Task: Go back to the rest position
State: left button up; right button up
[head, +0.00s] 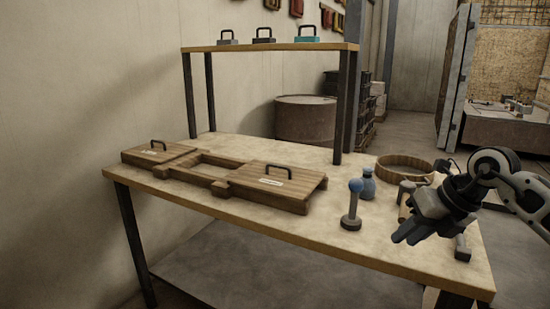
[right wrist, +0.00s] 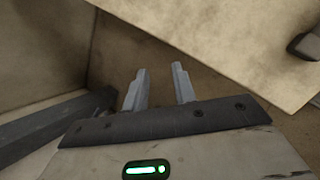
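My right gripper (head: 405,237) hangs over the right front part of the table (head: 290,222), fingers pointing down. In the right wrist view its two fingers (right wrist: 160,72) stand apart with nothing between them, so it is open and empty. The table's pale edge (right wrist: 225,35) lies beyond the fingers there. My left gripper is in neither view. No ladle can be made out.
Near the gripper stand a blue-balled post (head: 351,208), a blue bottle (head: 368,184), a wooden hoop (head: 404,167) and a small grey block (head: 462,248). A wooden case (head: 225,175) lies left. A raised shelf (head: 270,47) holds three handled blocks.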

jog(key=s+a+r+m+t+y+p, duration=0.1)
jog(key=s+a+m+t+y, duration=0.15)
jog(key=a+y, duration=0.35)
jog(key=s+a+m+t+y+p, duration=0.1)
jog(key=s+a+m+y+p, duration=0.2)
jog(key=a, duration=0.5)
jog(key=s+a+r+m+t+y, duration=0.1)
jog(key=s+a+m+t+y, duration=0.15)
jog(key=s+a+y, duration=0.35)
jog(key=d+f+m+t+h+p, duration=0.1)
jog(key=d+f+m+t+h, duration=0.25)
jog(key=m+h, duration=0.45)
jog(key=d+f+m+t+h+p, duration=0.2)
jog(key=f+m+t+h, duration=0.2)
jog(key=m, duration=0.7)
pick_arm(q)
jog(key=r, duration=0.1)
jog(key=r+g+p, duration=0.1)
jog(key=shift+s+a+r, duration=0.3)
pick_arm(e)
jog(key=s+d+f+m+g+h, duration=0.2)
jog(key=s+f+m+g+h, duration=0.2)
jog(key=s+f+m+g, duration=0.3)
jog(key=s+f+m, duration=0.1)
jog(key=s+f, duration=0.3)
jog(key=s, duration=0.1)
jog(key=shift+s+f, duration=0.25)
jog(key=shift+s, duration=0.05)
